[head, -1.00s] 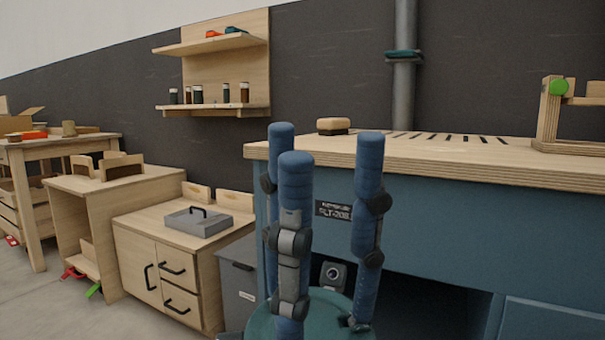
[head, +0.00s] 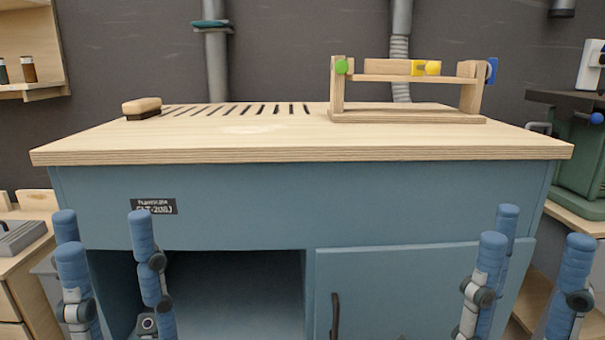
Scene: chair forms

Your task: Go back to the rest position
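My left gripper (head: 98,236) is at the lower left of the head view, its blue fingers pointing up and spread apart. It is open, with nothing between the fingers. My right gripper (head: 531,236) is at the lower right, also with blue fingers upright and spread, open and empty. Both stand in front of the blue workbench (head: 240,205), below the level of its wooden top. The palms and most of both arms are out of view.
The wooden benchtop (head: 270,145) carries a wood-topped brush or block (head: 142,108), a row of dark slots and a wooden frame (head: 405,117) with green, yellow and blue parts. Below are an open compartment and a cabinet door (head: 410,285). A green machine (head: 580,150) stands at right.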

